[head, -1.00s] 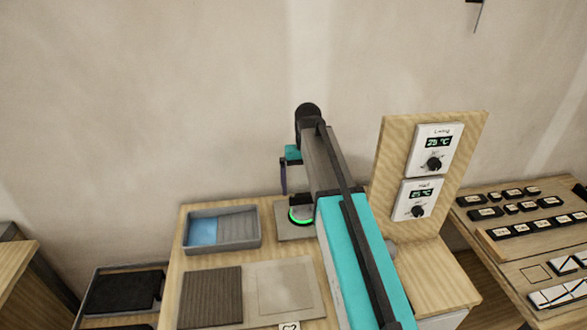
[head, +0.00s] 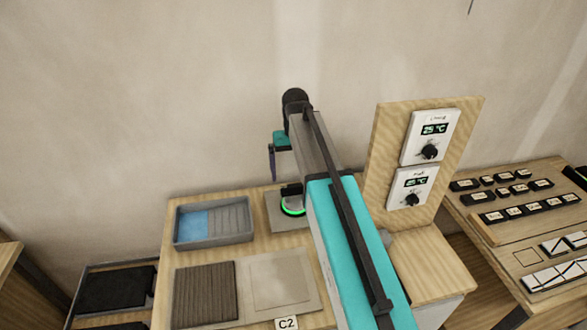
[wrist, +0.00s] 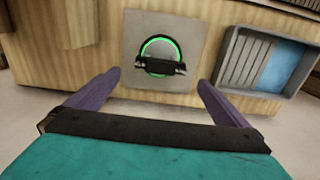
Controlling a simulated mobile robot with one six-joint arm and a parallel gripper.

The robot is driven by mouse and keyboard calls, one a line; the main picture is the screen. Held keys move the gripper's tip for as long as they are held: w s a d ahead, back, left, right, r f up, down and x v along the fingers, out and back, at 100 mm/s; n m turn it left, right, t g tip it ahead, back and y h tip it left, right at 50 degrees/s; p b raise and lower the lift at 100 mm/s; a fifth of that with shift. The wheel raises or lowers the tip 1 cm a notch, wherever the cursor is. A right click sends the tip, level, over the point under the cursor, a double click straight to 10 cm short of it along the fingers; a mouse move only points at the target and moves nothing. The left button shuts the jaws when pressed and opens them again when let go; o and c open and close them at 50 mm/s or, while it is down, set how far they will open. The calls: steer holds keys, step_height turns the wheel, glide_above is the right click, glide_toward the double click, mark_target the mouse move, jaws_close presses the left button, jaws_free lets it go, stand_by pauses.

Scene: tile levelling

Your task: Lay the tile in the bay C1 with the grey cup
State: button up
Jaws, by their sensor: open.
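The grey cup shows in the wrist view as a round body with a glowing green ring and a dark bar handle (wrist: 160,62), set on a square grey plate (wrist: 132,35). In the head view its green ring (head: 293,211) is partly hidden by my arm. My gripper (wrist: 160,84) is open and empty, its purple fingers apart, with the cup ahead between them and not touched. A dark ribbed tile (head: 205,292) lies beside a pale square panel (head: 280,278); a label C2 (head: 286,323) is in front of them. No C1 label is visible.
A grey tray (head: 215,237) with a blue part stands left of the cup. An upright wooden board with two thermostats (head: 430,137) rises to the right of my arm. Dark slabs (head: 117,290) lie in a holder at the left. A second table (head: 510,235) carries small blocks.

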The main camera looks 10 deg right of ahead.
mark_target(295, 199)
steer(key=shift+f+b, duration=3.3)
steer(key=shift+f, duration=3.15)
steer(key=c, duration=1.3)
steer(key=shift+o, duration=1)
steer(key=o, duration=1.1)
steer(key=shift+r, duration=0.15)
